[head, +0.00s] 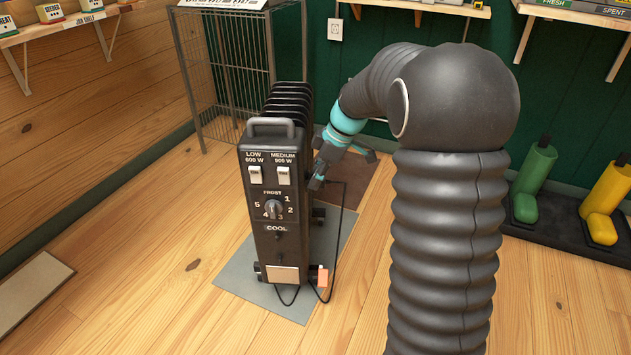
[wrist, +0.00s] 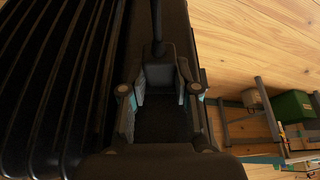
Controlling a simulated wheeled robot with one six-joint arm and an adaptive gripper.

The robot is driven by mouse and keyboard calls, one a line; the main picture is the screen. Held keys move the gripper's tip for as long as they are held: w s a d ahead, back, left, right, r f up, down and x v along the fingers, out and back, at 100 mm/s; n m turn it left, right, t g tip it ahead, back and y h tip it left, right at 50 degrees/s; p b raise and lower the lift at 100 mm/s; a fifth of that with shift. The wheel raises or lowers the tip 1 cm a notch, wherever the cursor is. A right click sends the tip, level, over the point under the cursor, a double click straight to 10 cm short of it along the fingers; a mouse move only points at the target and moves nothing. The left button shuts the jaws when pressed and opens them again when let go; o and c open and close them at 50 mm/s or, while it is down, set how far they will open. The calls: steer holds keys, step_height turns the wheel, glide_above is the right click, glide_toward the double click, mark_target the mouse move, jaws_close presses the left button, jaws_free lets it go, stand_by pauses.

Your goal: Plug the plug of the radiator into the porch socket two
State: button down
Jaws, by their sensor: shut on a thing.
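The black radiator (head: 272,215) stands upright on a grey mat, with switches and a dial on its front. It fills the left of the wrist view (wrist: 50,80). My gripper (head: 318,180) is beside the radiator's right side, above the floor. In the wrist view my gripper (wrist: 160,92) is shut on the dark plug (wrist: 158,74), with its cord (wrist: 157,25) running up the picture. In the head view the plug is too small to tell apart, and a black cord (head: 341,225) hangs to the radiator's base. A white socket (head: 335,29) is on the green back wall; its label cannot be read.
A wire cage (head: 190,75) stands behind the radiator. Wall shelves (head: 425,8) run along the back. A dark rack with green (head: 535,170) and yellow (head: 610,190) objects is at the right. The wooden floor (head: 150,260) at the left is largely clear.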

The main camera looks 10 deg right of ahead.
mark_target(310, 177)
steer(key=shift+r, duration=0.1)
steer(key=shift+r, duration=0.55)
steer(key=v, duration=0.3)
steer(key=shift+a+r+p, duration=0.25)
steer(key=shift+r+p, duration=0.05)
steer(key=shift+p, duration=0.05)
steer(key=s+d+r, duration=0.5)
steer(key=d+r, duration=0.1)
steer(key=d, duration=0.3)
steer(key=shift+s+d+r+p, duration=0.2)
steer(key=shift+d+p, duration=0.1)
steer(key=shift+p, duration=0.1)
steer(key=shift+d, duration=0.2)
steer(key=shift+s+d, duration=0.2)
steer(key=shift+d, duration=0.55)
steer(key=shift+s+d, duration=0.25)
steer(key=shift+d, duration=0.5)
